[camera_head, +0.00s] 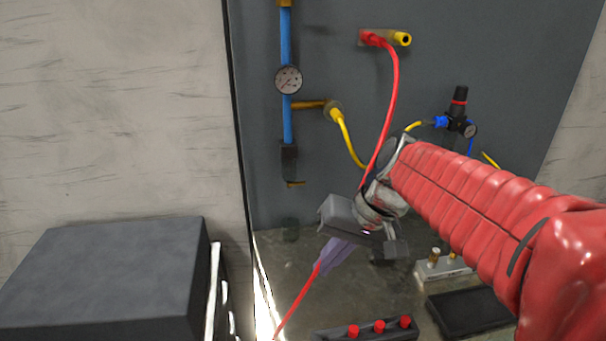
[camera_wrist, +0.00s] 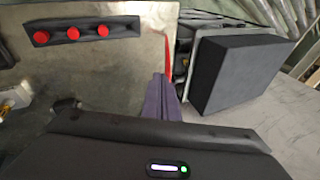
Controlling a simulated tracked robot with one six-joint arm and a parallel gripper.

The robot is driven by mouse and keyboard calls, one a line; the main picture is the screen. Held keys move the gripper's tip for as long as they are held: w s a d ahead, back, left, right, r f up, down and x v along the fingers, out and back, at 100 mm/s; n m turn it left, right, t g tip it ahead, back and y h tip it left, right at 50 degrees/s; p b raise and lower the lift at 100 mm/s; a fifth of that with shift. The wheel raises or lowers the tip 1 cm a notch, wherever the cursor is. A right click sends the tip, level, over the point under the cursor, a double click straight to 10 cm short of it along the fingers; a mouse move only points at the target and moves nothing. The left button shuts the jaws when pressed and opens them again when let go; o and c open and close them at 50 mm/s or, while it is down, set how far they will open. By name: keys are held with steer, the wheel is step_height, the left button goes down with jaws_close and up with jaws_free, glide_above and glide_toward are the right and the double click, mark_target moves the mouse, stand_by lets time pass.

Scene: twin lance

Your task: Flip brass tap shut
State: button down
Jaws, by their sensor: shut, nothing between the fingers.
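I cannot tell for sure which part is the brass tap. In the head view a blue pipe (camera_head: 286,45) runs down the grey panel to a dark valve body (camera_head: 289,158) with a small yellow-brass lever (camera_head: 295,184) at its lower end, lying roughly level. A brass fitting (camera_head: 402,38) sits higher on the right, where a red hose joins. My gripper (camera_head: 322,266) is shut and empty, its purple fingers pointing down, below and right of the lever and apart from it. In the wrist view its fingers (camera_wrist: 158,90) are together; no tap shows there.
A red hose (camera_head: 392,90) passes behind my wrist. A gauge (camera_head: 288,79) sits on the blue pipe, with a yellow hose (camera_head: 346,140) beside it. A dark block (camera_head: 105,275) stands left. A strip with red knobs (camera_head: 379,327) is at the bottom.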

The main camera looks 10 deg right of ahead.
steer(key=w+d+m+t+y, duration=0.1)
steer(key=w+d+y, duration=0.3)
steer(key=w, duration=0.8)
steer(key=w+d+m+y, duration=0.15)
steer(key=w+y, duration=0.45)
steer(key=w, duration=0.6)
steer(key=w+d+f+t+y, duration=0.2)
steer(key=w+d, duration=0.3)
steer(key=d, duration=0.3)
steer(key=shift+w+d+f+y, duration=0.2)
steer(key=shift+w+f+y, duration=0.15)
steer(key=shift+f, duration=0.35)
steer(key=shift+a, duration=0.1)
glide_toward(296, 183)
steer(key=w+a, duration=0.4)
steer(key=shift+w+f, duration=0.25)
steer(key=shift+f, duration=0.2)
steer(key=shift+a, duration=0.1)
steer(key=shift+s+a+t, duration=0.1)
steer(key=shift+s+t, duration=0.05)
steer(key=shift+t, duration=0.35)
steer(key=shift+d, duration=0.25)
